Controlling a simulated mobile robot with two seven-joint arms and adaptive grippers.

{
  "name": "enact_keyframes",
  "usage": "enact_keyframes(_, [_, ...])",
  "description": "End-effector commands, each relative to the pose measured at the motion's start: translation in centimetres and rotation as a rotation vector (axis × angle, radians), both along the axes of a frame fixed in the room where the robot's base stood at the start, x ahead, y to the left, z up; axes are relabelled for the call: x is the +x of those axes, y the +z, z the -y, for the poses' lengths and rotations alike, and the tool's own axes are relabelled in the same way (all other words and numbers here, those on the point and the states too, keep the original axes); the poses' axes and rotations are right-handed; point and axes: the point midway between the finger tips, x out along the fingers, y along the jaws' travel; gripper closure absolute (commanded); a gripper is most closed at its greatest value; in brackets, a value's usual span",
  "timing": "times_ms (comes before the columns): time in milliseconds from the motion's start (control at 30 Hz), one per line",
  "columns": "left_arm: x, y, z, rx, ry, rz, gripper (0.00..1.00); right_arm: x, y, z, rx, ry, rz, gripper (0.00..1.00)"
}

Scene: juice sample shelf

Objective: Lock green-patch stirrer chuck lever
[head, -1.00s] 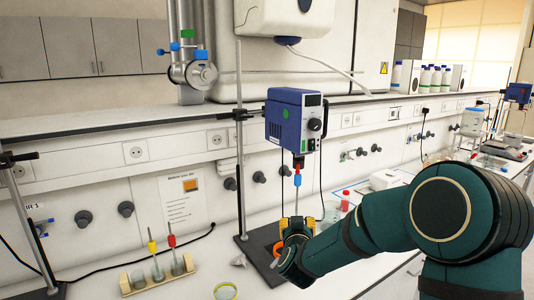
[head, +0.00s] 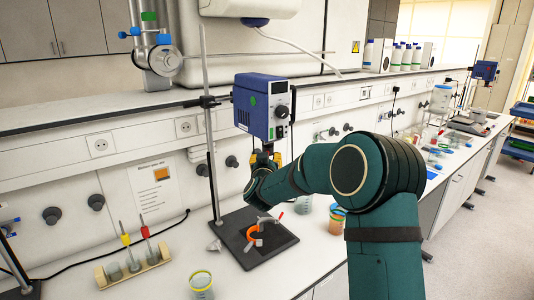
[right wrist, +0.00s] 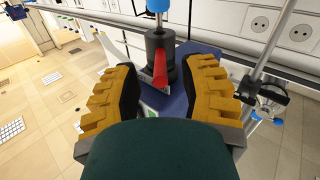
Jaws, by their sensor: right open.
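The blue stirrer motor (head: 263,106) with a green patch (head: 252,101) hangs on a grey stand rod in the head view. In the right wrist view its black chuck (right wrist: 159,45) carries a red lever (right wrist: 160,70), which lies along the chuck's near side. My right gripper (right wrist: 160,72) is open, its two yellow-brown fingers on either side of the chuck and lever, with gaps showing. In the head view the right gripper (head: 264,159) is just below the motor and hides the chuck and lever. My left gripper is not in view.
A dark base plate (head: 277,252) with an orange ring-like part (head: 254,236) lies below the motor. A tube rack (head: 133,270), a glass beaker (head: 201,283) and an orange-brown jar (head: 337,222) stand nearby. The stand rod (head: 211,150) rises left of my gripper.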

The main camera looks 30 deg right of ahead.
Motion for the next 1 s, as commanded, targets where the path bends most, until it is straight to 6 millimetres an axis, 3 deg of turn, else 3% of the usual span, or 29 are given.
enact_keyframes(300, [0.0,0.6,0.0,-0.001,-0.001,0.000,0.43,2.9,0.0,2.1,0.001,0.000,-0.001,0.58])
enact_keyframes(667, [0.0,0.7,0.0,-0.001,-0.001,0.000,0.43,3.2,0.0,2.3,0.000,0.000,0.000,0.58])
enact_keyframes(800, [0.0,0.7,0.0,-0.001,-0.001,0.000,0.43,3.2,0.0,2.3,0.000,0.000,0.000,1.00])
enact_keyframes(1000, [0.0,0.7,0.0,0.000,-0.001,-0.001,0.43,3.2,0.0,2.3,0.000,0.001,0.000,1.00])
